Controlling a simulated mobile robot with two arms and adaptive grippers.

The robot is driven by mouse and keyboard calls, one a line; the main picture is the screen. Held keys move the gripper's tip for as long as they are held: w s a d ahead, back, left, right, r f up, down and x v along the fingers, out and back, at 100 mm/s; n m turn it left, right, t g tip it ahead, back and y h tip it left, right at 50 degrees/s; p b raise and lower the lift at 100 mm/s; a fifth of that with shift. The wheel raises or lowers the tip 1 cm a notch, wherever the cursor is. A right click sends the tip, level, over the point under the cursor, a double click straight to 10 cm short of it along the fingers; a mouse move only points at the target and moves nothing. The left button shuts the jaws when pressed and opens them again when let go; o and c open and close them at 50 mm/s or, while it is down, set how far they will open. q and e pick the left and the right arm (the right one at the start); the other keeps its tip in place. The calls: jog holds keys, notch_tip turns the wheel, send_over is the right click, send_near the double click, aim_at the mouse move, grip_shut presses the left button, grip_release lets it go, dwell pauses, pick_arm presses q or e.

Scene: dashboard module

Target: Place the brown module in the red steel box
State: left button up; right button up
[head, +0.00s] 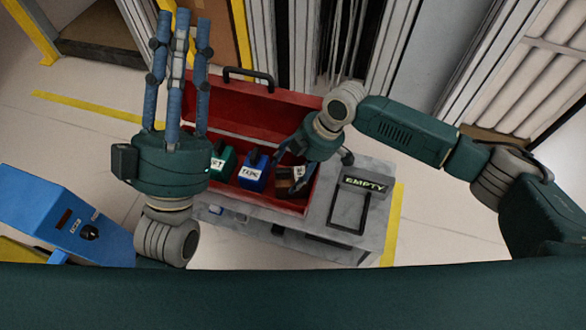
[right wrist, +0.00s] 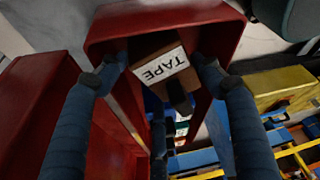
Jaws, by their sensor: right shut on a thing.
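The brown module (head: 283,184) is at the right end of the open red steel box (head: 225,112), partly hidden by my right gripper (head: 293,170). In the right wrist view, the brown module (right wrist: 146,49) has a white TAPE label and a dark handle, and sits between the red walls. My right gripper's fingers (right wrist: 158,72) are shut on it from both sides. Whether it touches the box floor is hidden. My left gripper (head: 183,20) is open and empty, its fingers pointing up, left of the box.
A green module (head: 222,163) and a blue module (head: 253,172) stand in the box, left of the brown one. An EMPTY sign (head: 364,184) and a dark outlined slot (head: 348,212) are on the grey bench (head: 320,215). A blue machine (head: 62,215) stands at lower left.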

jog(key=o, duration=1.3)
